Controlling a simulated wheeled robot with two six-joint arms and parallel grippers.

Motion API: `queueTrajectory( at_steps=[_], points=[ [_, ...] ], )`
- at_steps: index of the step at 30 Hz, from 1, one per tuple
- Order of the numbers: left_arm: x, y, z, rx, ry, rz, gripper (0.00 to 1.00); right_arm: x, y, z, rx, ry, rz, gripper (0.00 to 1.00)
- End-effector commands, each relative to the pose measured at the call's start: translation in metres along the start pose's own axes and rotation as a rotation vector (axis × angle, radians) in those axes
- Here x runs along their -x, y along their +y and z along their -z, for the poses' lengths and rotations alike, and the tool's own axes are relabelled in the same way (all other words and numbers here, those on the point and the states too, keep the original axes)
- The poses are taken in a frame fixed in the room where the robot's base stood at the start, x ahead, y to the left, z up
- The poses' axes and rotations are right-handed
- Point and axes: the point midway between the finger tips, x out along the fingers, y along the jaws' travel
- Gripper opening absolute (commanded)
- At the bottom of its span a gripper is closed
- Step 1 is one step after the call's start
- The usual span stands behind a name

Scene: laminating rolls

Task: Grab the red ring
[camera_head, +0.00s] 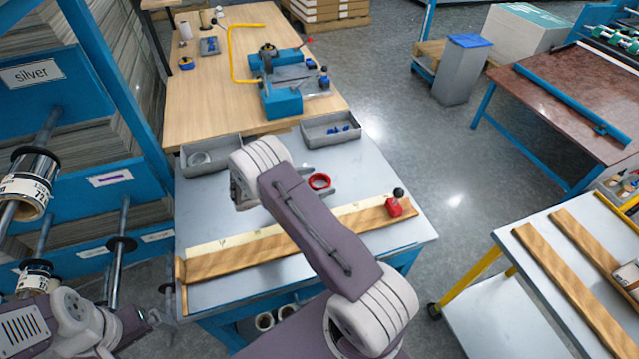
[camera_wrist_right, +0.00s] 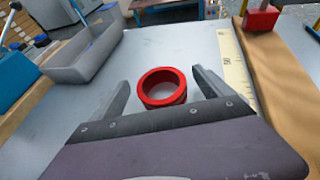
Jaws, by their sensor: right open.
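The red ring (camera_head: 319,181) lies on the grey tabletop (camera_head: 235,220), between the trays and the wooden board. My right gripper (camera_head: 316,180) is open around the ring. In the right wrist view the ring (camera_wrist_right: 162,87) sits between the two grey fingers of the gripper (camera_wrist_right: 162,84), with a visible gap on each side and nothing gripped. Part of the right gripper is hidden by my arm in the head view. My left gripper (camera_head: 158,304) is at the lower left, away from the ring, and its jaws are unclear.
Two grey trays (camera_head: 330,130) (camera_head: 213,153) stand behind the ring. A wooden board (camera_head: 232,261) with a ruler strip (camera_head: 215,247) runs along the front, with a red block (camera_head: 394,207) at its right end. Blue shelving (camera_head: 105,110) with rolls stands at the left.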

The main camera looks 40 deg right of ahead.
Motion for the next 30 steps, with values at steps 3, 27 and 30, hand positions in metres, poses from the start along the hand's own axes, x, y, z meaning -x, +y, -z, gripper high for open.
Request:
queueTrajectory(
  at_steps=[3, 27, 30],
  points=[
    [0.0, 0.0, 0.0, 0.0, 0.0, 0.0, 0.97, -0.003, 0.0, 0.0, 0.0, 0.0, -0.001, 0.9],
    [0.001, 0.0, 0.0, 0.0, 0.0, 0.0, 0.97, 0.004, 0.001, -0.015, -0.003, 0.0, -0.001, 0.18],
    [0.002, 0.0, 0.0, 0.0, 0.0, 0.0, 0.97, 0.01, 0.001, -0.031, -0.004, -0.001, -0.001, 0.18]
  ],
)
